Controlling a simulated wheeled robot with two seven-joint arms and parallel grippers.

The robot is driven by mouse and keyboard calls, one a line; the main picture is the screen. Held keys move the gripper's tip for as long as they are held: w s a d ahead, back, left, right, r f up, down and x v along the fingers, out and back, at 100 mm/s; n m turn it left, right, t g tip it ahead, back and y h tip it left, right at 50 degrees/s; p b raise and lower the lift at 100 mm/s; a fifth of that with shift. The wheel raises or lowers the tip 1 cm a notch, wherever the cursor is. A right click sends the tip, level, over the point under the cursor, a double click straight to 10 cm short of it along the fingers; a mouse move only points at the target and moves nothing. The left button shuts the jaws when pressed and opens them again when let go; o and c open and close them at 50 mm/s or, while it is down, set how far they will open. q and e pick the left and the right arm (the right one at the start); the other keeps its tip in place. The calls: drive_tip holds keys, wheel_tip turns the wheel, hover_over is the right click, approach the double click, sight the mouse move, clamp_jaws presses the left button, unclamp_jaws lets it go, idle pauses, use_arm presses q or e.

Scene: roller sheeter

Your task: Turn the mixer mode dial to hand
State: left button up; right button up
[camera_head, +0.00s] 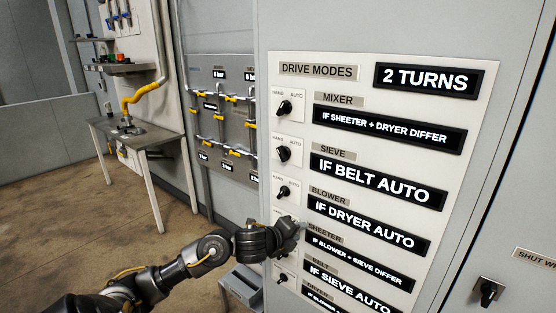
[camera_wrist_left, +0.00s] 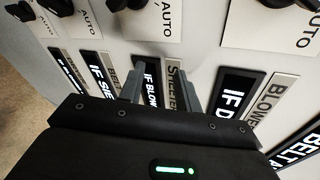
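The mixer dial (camera_head: 284,107) is the black knob at the top of the white drive modes panel (camera_head: 300,88), left of the MIXER label (camera_head: 338,98). HAND is printed at its upper left and AUTO at its upper right. Its exact pointing is too small to tell. My left gripper (camera_head: 300,228) is well below it, near the SHEETER row, and hides part of that row's dial area. In the left wrist view its two grey fingers (camera_wrist_left: 162,92) stand apart over the SHEETER label, with nothing between them. My right gripper is not in view.
Below the mixer dial are the sieve dial (camera_head: 283,154), the blower dial (camera_head: 282,192) and more dials. A sign beside it reads "IF SHEETER + DRYER DIFFER" (camera_head: 388,127). A pipe panel (camera_head: 222,120) and a table (camera_head: 130,132) stand left. Space before the upper panel is clear.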

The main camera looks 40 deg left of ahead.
use_arm(q)
drive_tip(key=s+d+r+m+t, duration=0.1)
drive_tip(key=s+r+m+t, duration=0.2)
drive_tip(key=r+m, duration=0.95)
drive_tip(key=m+t+y, duration=0.1)
drive_tip(key=m+t, duration=0.1)
drive_tip(key=m, duration=0.5)
approach(281, 107)
drive_tip(key=w+p, duration=0.1)
drive_tip(key=w, duration=0.1)
drive_tip(key=w+p, duration=0.1)
drive_tip(key=w, duration=0.1)
drive_tip(key=w+p, duration=0.1)
drive_tip(key=w, duration=0.2)
drive_tip(key=shift+w+r, duration=0.1)
drive_tip(key=shift+r, duration=0.2)
drive_tip(key=shift+w+f, duration=0.1)
drive_tip(key=shift+w, duration=0.6)
drive_tip(key=shift+c, duration=0.2)
clamp_jaws()
